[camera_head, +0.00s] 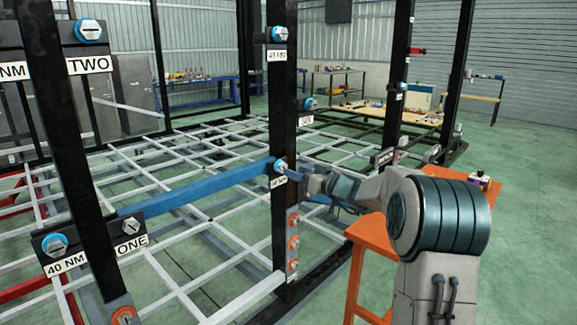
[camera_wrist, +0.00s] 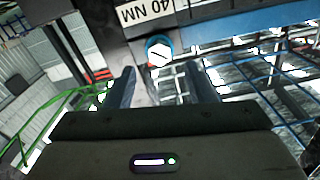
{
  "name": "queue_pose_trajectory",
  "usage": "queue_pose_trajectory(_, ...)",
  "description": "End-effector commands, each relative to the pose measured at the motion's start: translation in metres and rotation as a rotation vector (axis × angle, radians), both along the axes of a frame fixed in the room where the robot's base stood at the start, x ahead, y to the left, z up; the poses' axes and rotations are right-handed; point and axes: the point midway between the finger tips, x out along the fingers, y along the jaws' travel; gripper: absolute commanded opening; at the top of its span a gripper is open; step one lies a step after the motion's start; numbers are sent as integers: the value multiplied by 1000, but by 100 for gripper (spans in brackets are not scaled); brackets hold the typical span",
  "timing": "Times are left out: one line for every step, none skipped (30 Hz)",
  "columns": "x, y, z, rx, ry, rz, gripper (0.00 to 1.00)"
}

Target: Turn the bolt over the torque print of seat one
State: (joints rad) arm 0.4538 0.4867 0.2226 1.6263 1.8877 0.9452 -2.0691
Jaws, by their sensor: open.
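My gripper (camera_head: 296,175) is at the middle black post, its fingers pointing at a blue-collared bolt (camera_head: 280,166) there. In the wrist view this bolt (camera_wrist: 159,51) has a pale hex head with a dark line and lies just beyond the open, empty fingers (camera_wrist: 165,82). A "40 NM" print (camera_head: 278,183) is below it; the print shows upside down in the wrist view (camera_wrist: 146,11). On the left post, a "ONE" label (camera_head: 131,244) has a bolt (camera_head: 130,227) above it. Beside it, a "40 NM" print (camera_head: 66,264) has a blue-collared bolt (camera_head: 54,244) above it.
A blue beam (camera_head: 195,191) runs between the left and middle posts. Two more bolts (camera_head: 278,34) (camera_head: 309,104) are higher on the middle post. Orange-ringed fittings (camera_head: 293,242) sit lower. An orange table (camera_head: 360,235) stands beside my arm. White frame bars fill the left floor.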

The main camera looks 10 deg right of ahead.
Motion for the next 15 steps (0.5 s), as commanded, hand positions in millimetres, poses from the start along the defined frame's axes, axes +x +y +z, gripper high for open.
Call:
queue_pose_trajectory(8, 6, 2, 0, 1, 1, 49)
queue_pose_trajectory(12, 9, 2, 1, 0, 1, 49)
queue_pose_trajectory(17, 13, 2, 1, 0, 1, 49)
queue_pose_trajectory(20, 15, 2, 1, 1, 0, 49)
queue_pose_trajectory(23, 17, 1, 1, 1, 0, 49)
queue_pose_trajectory(26, 19, 1, 1, 1, 0, 49)
queue_pose_trajectory(28, 20, 1, 0, 0, 0, 49)
queue_pose_trajectory(30, 22, 1, 0, 0, 0, 49)
queue_pose_trajectory(32, 23, 1, 0, 0, -1, 49)
queue_pose_trajectory(33, 24, 0, 0, 0, -1, 49)
queue_pose_trajectory(34, 24, 0, -1, 1, -1, 49)
queue_pose_trajectory(35, 25, 0, -1, 1, -1, 49)
queue_pose_trajectory(35, 25, 0, -1, 1, -1, 49)
queue_pose_trajectory(35, 25, 0, -1, 1, -2, 49)
queue_pose_trajectory(35, 25, 0, -1, 1, -2, 49)
